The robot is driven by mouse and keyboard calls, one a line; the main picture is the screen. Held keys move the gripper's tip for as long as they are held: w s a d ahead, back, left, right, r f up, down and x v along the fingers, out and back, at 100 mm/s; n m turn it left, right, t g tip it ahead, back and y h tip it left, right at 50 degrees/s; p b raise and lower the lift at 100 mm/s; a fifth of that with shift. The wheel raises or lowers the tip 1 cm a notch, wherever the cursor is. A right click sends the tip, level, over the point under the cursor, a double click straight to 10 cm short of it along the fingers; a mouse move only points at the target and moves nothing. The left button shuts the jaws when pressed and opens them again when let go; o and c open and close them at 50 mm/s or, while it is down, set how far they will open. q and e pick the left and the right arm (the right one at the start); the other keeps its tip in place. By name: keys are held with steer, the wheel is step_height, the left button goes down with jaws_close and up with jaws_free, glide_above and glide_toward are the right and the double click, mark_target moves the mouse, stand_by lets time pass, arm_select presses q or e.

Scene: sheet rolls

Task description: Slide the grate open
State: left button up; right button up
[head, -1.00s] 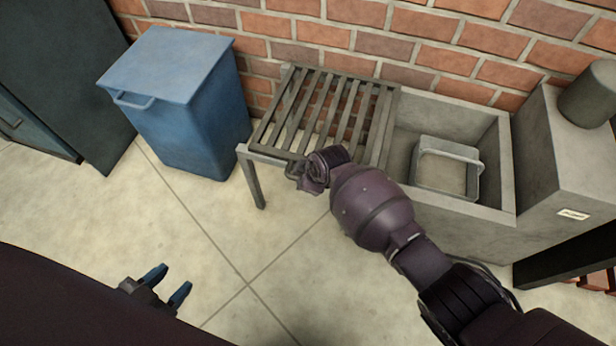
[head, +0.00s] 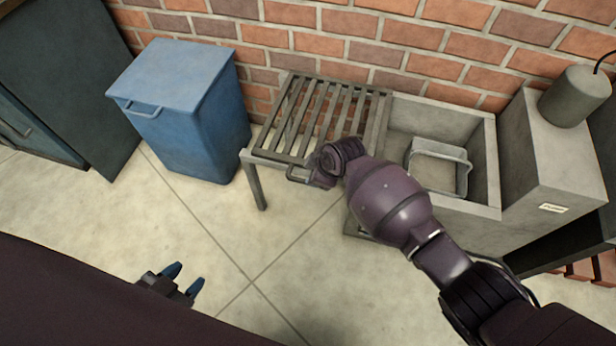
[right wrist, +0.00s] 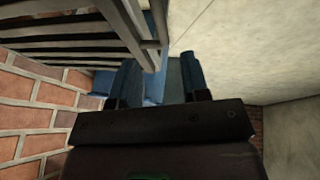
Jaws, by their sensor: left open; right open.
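The grey slatted grate (head: 318,112) lies over the leg frame left of the stone basin (head: 470,205), and the basin's top is uncovered. A small bar handle (head: 298,175) sits at the grate's front edge. My right gripper (head: 318,180) is just right of this handle, its fingers mostly hidden in the head view. In the right wrist view its fingers (right wrist: 163,72) are apart, with the grate's slats (right wrist: 80,30) at upper left; I see nothing clearly held. My left gripper (head: 184,282) is open and empty, low at the left, far from the grate.
A metal caddy (head: 438,168) with a raised handle stands in the basin. A blue lidded bin (head: 185,110) stands left of the grate. A brick wall (head: 380,45) closes the back. A grey cylinder (head: 575,97) is at the right. The floor in front is clear.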

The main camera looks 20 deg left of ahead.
steer(key=p+v, duration=0.1)
steer(key=v, duration=0.1)
steer(key=shift+s+d+r, duration=0.15)
steer(key=shift+r, duration=0.2)
steer(key=shift+d, duration=0.1)
stand_by(0.3)
